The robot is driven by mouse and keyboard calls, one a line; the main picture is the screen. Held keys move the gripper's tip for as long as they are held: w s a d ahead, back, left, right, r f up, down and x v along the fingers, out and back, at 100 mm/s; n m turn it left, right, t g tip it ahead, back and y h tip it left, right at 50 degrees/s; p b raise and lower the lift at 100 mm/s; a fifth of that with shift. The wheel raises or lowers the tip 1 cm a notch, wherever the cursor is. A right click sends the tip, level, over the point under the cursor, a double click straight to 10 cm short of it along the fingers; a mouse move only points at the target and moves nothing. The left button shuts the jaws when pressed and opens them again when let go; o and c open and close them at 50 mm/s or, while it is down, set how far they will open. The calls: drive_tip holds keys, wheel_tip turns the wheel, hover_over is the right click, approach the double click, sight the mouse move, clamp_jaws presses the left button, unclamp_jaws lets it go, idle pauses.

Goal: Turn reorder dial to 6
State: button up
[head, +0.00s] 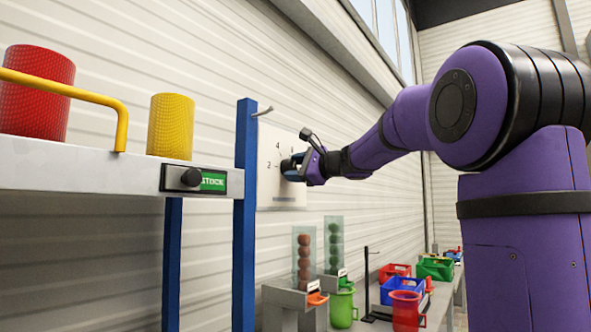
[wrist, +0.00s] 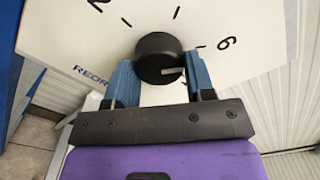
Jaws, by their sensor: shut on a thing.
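The reorder dial is a round black knob (wrist: 156,56) on a white panel (wrist: 255,20) fixed to the wall. In the wrist view a "2" is at upper left, a "6" at right, and tick marks ring the knob. The knob's pale pointer mark is on its lower right and points right, somewhat below the tick by the "6". My gripper (wrist: 160,76) has its blue fingers shut on the knob, one on each side. In the head view my gripper (head: 293,170) covers the knob, and "2" and "4" show on the panel (head: 272,192).
A blue-posted shelf (head: 80,177) with red and yellow cylinders and a STOCK label stands left of the panel. Below are ball dispensers (head: 305,262), a green mug (head: 343,307), a red mug (head: 406,310) and coloured bins (head: 402,290). The space before the panel holds only my arm.

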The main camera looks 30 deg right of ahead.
drive_tip(key=o, duration=0.9)
drive_tip(key=shift+s, duration=0.1)
drive_tip(key=v, duration=1)
drive_tip(key=shift+s+d, duration=0.2)
drive_tip(key=shift+s, duration=0.1)
drive_tip(key=shift+a, duration=0.1)
drive_tip(key=s+a+f+n+g, duration=0.4)
drive_tip(key=s+a+f+n, duration=0.1)
drive_tip(key=a+f, duration=0.3)
drive_tip(key=s+a+f+n+g, duration=0.4)
drive_tip(key=s+a+f, duration=0.1)
drive_tip(key=a+f, duration=0.3)
drive_tip(key=s+a+f+n+g+h, duration=0.3)
drive_tip(key=s+f+n+h, duration=0.3)
drive_tip(key=s+f+n, duration=0.5)
drive_tip(key=s+f, duration=0.3)
drive_tip(key=f, duration=0.2)
drive_tip(key=shift+a+g, duration=0.15)
drive_tip(key=shift+g, duration=0.25)
